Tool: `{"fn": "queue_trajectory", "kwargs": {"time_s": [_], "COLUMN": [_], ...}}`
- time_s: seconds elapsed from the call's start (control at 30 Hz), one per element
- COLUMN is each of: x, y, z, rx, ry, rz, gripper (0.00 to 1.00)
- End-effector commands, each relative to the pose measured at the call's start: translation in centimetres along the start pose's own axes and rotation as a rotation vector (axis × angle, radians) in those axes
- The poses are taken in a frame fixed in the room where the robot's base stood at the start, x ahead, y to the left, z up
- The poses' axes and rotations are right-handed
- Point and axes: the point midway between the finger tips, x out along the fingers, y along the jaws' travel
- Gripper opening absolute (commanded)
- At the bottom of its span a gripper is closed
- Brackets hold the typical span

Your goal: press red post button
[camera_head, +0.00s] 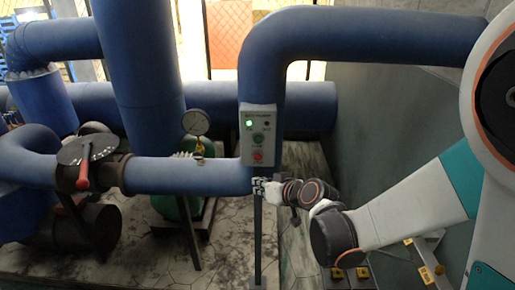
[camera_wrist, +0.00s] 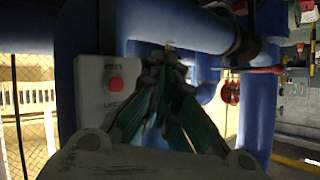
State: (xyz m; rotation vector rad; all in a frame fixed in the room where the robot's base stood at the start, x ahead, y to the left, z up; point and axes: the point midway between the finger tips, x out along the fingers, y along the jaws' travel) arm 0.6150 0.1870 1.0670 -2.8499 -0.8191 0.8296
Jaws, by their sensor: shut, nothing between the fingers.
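The red button (camera_head: 257,157) is the lowest control on a pale control box (camera_head: 246,150) on a post in front of the blue pipes. In the wrist view, the red button (camera_wrist: 116,84) shows on a pale panel (camera_wrist: 92,110), left of the fingers. My gripper (camera_head: 258,187) is just below the box in the head view, its fingertips close to the post. In the wrist view, my gripper (camera_wrist: 170,60) has its fingers together, empty, to the right of the button. The fingers appear apart from the button; the exact depth gap is unclear.
A green light (camera_head: 249,123) glows on the box. Thick blue pipes (camera_head: 360,35) run above and behind it. A pressure gauge (camera_head: 196,122) and a red-handled valve (camera_head: 84,172) are to the left. A grey wall (camera_head: 395,120) is to the right.

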Motion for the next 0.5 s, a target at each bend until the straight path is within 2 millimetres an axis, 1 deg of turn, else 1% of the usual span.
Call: {"fn": "queue_trajectory", "kwargs": {"time_s": [0.5], "x": [0.51], "y": [0.11], "z": [-0.17], "rx": [-0.001], "ry": [0.005], "rz": [-0.004], "gripper": [0.00]}}
